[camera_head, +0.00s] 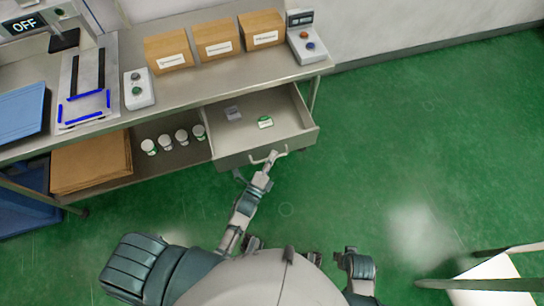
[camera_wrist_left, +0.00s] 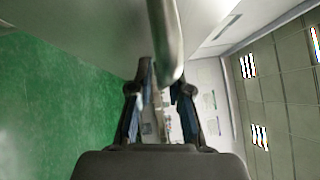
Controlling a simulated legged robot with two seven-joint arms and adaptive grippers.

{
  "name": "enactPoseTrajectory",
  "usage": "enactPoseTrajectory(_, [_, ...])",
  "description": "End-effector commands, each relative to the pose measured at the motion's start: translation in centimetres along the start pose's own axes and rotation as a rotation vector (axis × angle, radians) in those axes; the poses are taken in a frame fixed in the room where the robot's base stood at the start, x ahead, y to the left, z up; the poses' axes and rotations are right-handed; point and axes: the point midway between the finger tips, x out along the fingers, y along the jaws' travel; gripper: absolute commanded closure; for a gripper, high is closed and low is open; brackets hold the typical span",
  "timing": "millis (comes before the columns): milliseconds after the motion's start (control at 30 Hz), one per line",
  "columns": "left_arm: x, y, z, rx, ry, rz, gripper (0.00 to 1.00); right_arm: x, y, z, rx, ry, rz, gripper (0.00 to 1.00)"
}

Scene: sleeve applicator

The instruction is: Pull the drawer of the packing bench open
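The drawer (camera_head: 222,158) of the packing bench (camera_head: 215,84) stands well out from under the bench top, and its inside shows. A small grey-white item (camera_head: 232,113) and a small white and green item (camera_head: 265,122) lie in it. My left gripper (camera_head: 270,160) is at the bar handle (camera_head: 283,152) on the drawer front.
Three cardboard boxes (camera_head: 216,40) and a button box (camera_head: 306,44) stand on the bench top. Several white cups (camera_head: 165,143) and flat cardboard (camera_head: 92,164) are on the lower shelf. Green floor (camera_head: 410,130) is clear to the right. A white-topped stand (camera_head: 495,283) is at lower right.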

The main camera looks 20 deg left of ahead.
Motion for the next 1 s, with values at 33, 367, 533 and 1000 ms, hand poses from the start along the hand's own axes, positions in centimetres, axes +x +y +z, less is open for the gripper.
enactPoseTrajectory(33, [-0.1, 0.3, 0.0, 0.000, 0.001, 0.006, 0.67, 0.0, 0.0, 0.0, 0.000, 0.000, 0.000, 0.60])
enactPoseTrajectory(367, [-0.1, -0.1, 0.0, 0.000, 0.001, -0.002, 0.63, 0.0, 0.0, 0.1, -0.002, -0.002, 0.000, 0.60])
enactPoseTrajectory(533, [-2.1, 0.0, 0.0, -0.001, 0.000, 0.000, 0.63, 0.0, 0.0, 0.1, -0.002, -0.001, 0.000, 0.60])
enactPoseTrajectory(1000, [-11.1, 0.2, -0.1, 0.001, 0.000, 0.004, 0.63, 0.0, 0.0, 0.0, -0.001, -0.001, 0.000, 0.60])
